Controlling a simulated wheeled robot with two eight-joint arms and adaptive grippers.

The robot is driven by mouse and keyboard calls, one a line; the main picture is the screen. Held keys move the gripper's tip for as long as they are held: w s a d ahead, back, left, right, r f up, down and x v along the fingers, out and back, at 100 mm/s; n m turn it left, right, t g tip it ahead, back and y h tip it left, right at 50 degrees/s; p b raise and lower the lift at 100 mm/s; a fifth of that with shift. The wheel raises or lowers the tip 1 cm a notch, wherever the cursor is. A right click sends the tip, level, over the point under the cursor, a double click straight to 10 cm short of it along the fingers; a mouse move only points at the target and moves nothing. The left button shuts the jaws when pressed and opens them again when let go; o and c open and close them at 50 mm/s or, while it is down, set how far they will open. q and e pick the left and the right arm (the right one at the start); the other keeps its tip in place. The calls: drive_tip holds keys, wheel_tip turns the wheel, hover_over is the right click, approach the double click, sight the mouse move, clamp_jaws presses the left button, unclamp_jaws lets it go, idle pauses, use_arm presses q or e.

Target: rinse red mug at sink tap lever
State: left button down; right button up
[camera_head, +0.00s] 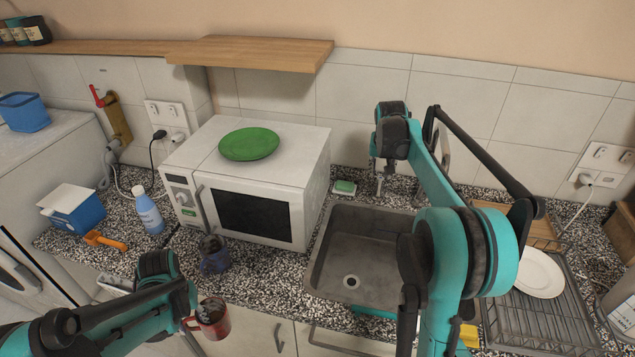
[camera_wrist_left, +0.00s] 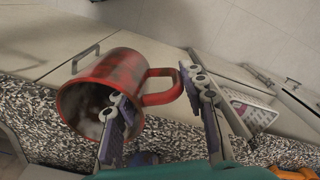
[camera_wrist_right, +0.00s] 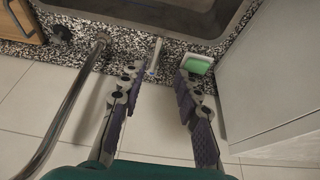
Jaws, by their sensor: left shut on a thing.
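The red mug (camera_head: 214,322) hangs low in front of the counter in the head view. My left gripper (camera_head: 189,318) is shut on its handle, which lies between the fingers in the left wrist view (camera_wrist_left: 160,86). The mug (camera_wrist_left: 122,68) has a dark, blotchy inside. My right gripper (camera_head: 383,178) is open at the wall behind the sink (camera_head: 332,268). In the right wrist view, a short grey tap lever (camera_wrist_right: 155,54) stands between and beyond its open fingers (camera_wrist_right: 160,80), apparently untouched. The curved tap pipe (camera_wrist_right: 72,105) runs along the left. My right arm hides part of the sink.
A green sponge (camera_head: 344,187) lies beside the tap. A white microwave (camera_head: 253,213) with a green plate (camera_head: 249,144) stands left of the sink. A dark blue mug (camera_head: 214,262) stands before it. A dish rack (camera_head: 535,318) with a white plate (camera_head: 538,273) is at right.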

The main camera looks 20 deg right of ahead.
sight(379, 191)
drive_tip(key=b+x, duration=0.1)
drive_tip(key=x, duration=0.3)
drive_tip(key=b+x, duration=0.1)
drive_tip(key=x, duration=0.3)
drive_tip(key=b+x, duration=0.1)
drive_tip(key=x, duration=0.3)
drive_tip(key=shift+w+d+f, duration=0.15)
drive_tip(key=shift+d+f, duration=0.1)
drive_tip(key=shift+d, duration=0.1)
clamp_jaws()
